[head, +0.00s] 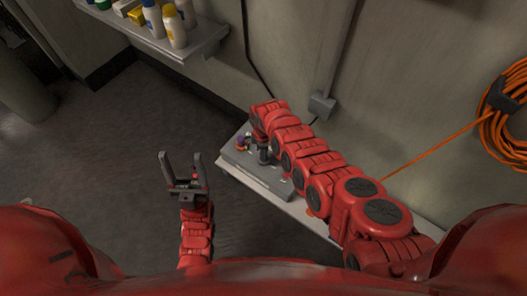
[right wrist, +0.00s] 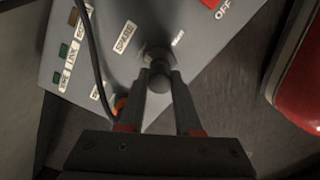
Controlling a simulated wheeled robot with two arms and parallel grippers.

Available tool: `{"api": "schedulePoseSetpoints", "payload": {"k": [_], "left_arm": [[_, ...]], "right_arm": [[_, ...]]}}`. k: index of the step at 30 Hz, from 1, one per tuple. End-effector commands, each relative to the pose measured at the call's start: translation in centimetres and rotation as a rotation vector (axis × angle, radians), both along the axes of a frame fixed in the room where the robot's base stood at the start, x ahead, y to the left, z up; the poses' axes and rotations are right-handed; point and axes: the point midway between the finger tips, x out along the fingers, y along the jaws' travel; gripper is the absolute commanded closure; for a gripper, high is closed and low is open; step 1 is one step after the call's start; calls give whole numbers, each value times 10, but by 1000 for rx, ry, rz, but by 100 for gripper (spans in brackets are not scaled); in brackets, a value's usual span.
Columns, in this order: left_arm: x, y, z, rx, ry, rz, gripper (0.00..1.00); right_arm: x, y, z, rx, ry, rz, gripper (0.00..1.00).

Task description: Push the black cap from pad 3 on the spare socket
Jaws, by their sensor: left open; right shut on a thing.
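The grey panel (head: 262,176) sits on a ledge by the wall and fills much of the right wrist view (right wrist: 205,45). A "SPARE" label (right wrist: 125,37) is on it, left of a round metallic fitting (right wrist: 152,50). My right gripper (right wrist: 160,78) is shut on the small round black cap (right wrist: 160,84), at or just above that fitting. The fingers and cap hide part of the fitting, so I cannot tell whether the cap is seated. Pad 3 cannot be made out. My left gripper (head: 183,163) is open and empty, over the floor left of the panel.
A dark cable (right wrist: 97,60) crosses the panel beside the fingers, near an orange part (right wrist: 121,103). A red patch by "OFF" (right wrist: 222,12) lies at the panel's far side. A shelf with bottles (head: 190,45) and an orange coiled cable (head: 490,125) are on the wall.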

Motion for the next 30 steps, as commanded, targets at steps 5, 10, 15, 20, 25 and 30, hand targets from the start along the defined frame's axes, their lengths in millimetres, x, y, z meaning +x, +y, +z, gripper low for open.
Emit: {"api": "schedulePoseSetpoints", "payload": {"k": [5, 10, 15, 20, 25, 30], "left_arm": [[0, 0, 0, 0, 0, 0, 32], [0, 0, 2, 0, 0, 0, 32], [0, 0, 1, 0, 0, 0, 32], [0, 0, -2, 0, 0, 0, 32], [0, 0, -6, 0, 0, 0, 32], [0, 0, -6, 0, 0, 0, 32]], "right_arm": [[0, 0, 0, 0, 0, 0, 100], [-1, 0, 0, -2, 3, 0, 100], [-1, 0, -1, -1, 2, 0, 100], [-1, 0, -4, -1, 1, 0, 100], [-1, 0, -9, 0, 1, 0, 100], [0, 0, -9, 0, 0, 0, 100]]}}
